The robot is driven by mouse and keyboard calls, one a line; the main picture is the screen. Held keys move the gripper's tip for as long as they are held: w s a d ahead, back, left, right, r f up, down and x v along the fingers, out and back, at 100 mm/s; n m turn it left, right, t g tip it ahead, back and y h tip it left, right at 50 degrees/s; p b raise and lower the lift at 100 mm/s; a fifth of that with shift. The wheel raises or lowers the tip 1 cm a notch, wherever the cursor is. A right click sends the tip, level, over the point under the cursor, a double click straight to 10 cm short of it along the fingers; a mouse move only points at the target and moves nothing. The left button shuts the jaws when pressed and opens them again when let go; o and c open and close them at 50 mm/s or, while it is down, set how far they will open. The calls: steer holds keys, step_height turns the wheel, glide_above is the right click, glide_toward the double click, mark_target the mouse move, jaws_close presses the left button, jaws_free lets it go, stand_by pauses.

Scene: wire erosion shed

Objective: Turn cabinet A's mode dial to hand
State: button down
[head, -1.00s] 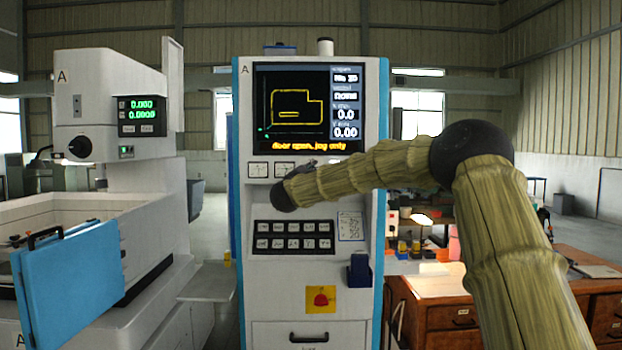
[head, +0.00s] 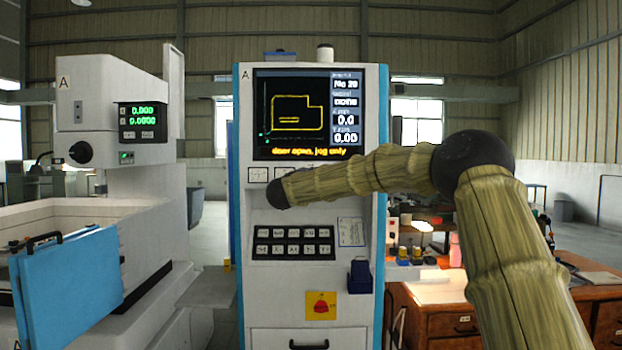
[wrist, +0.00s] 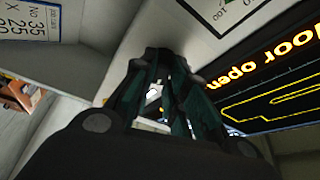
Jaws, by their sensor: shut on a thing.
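Cabinet A (head: 345,268) is the white cabinet with blue side edges, marked A at its top left. Its screen (head: 308,114) shows a yellow outline and the line "door open, jog only". My gripper is hidden behind the dark end of my arm in the head view, at the panel left of centre below the screen. In the wrist view my gripper (wrist: 168,66) reaches to the panel, its fingers closed in on the mode dial. The dial is almost wholly hidden by the fingers and the arm, so I cannot read its setting.
Below the arm are a black keypad (head: 292,243), a red button on a yellow plate (head: 320,306) and a dark blue holder (head: 360,277). A white machine (head: 98,108), also marked A, stands left with a blue door (head: 68,285). A wooden desk (head: 440,318) stands right.

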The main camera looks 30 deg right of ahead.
steer(key=c, duration=1.4)
jaws_free()
steer(key=shift+d+f, duration=0.1)
steer(key=shift+d, duration=0.05)
steer(key=shift+a, duration=0.2)
steer(key=v, duration=1.1)
steer(key=shift+s+a+f, duration=0.2)
steer(key=shift+s+a, duration=0.05)
steer(key=shift+s, duration=0.05)
